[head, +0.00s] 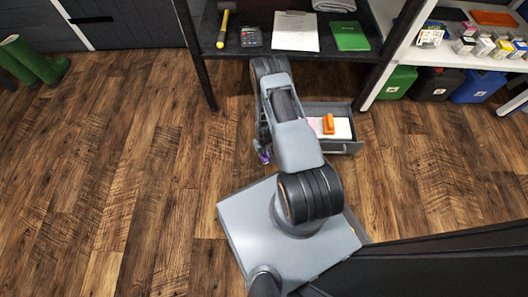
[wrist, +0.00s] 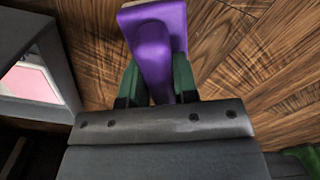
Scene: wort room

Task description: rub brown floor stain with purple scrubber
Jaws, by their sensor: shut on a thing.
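The purple scrubber (wrist: 160,35) is held in my gripper (wrist: 156,82), between two green fingers shut on its handle in the wrist view. Its wide head points away from the gripper, with a pale edge on one side. In the head view only a small purple bit of the scrubber (head: 264,156) shows beside my arm, low over the wooden floor, left of the open drawer. I cannot tell whether it touches the floor. I cannot make out a brown stain apart from the dark wood grain in either view; my arm and base hide part of the floor.
A grey open drawer (head: 343,148) holding an orange object (head: 328,124) stands right of my arm; its side (wrist: 55,65) is close in the wrist view. A dark workbench (head: 232,50) is behind. Green boots (head: 35,62) stand far left. The left floor is clear.

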